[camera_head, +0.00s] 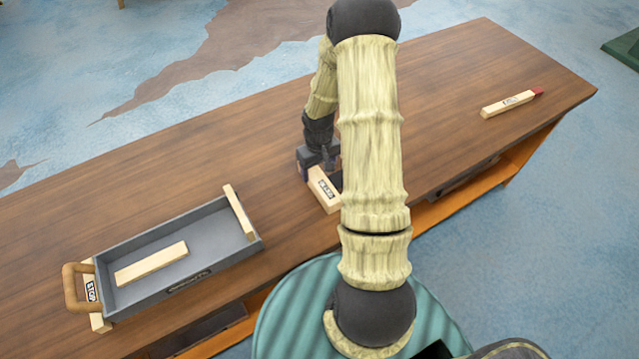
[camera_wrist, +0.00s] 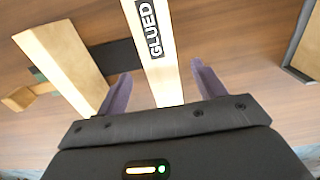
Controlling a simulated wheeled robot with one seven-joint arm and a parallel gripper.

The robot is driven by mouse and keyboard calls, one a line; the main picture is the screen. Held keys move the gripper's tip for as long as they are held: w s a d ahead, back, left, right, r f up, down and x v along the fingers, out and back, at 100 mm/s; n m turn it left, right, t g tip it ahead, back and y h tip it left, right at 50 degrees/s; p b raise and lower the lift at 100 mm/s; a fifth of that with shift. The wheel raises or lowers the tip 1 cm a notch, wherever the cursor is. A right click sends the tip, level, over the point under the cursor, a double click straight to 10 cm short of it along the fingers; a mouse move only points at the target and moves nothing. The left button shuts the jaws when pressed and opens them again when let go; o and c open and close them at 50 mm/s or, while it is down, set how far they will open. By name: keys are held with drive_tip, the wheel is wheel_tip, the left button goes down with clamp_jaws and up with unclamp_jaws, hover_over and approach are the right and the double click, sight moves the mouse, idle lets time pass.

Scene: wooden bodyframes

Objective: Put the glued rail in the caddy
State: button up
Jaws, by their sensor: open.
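The glued rail (camera_wrist: 150,50) is a pale wooden bar with a black GLUED label. In the wrist view it runs between the two purple fingers of my open gripper (camera_wrist: 162,88), with a gap on each side. In the head view the rail (camera_head: 323,190) lies on the table below my gripper (camera_head: 318,163), partly hidden by my arm. The caddy (camera_head: 250,243) is a grey tray with a wooden handle at the left of the table. A dark grey edge at the upper right of the wrist view looks like the caddy (camera_wrist: 290,72).
A STOP-labelled bar (camera_head: 91,290) is by the handle. A red-tipped bar (camera_head: 508,104) lies far right. Another wooden bar (camera_wrist: 65,65) is left of the glued rail.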

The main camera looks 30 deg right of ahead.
sight(319, 180)
drive_tip(key=shift+f, duration=0.1)
drive_tip(key=shift+s+f+p, duration=0.1)
drive_tip(key=shift+f+p, duration=0.6)
drive_tip(key=shift+f, duration=1.8)
drive_tip(key=c, duration=1.4)
drive_tip(key=shift+o, duration=0.2)
drive_tip(key=shift+r, duration=0.15)
wheel_tip(319, 180, up, 10)
drive_tip(key=shift+f+b, duration=0.1)
drive_tip(key=shift+b, duration=0.55)
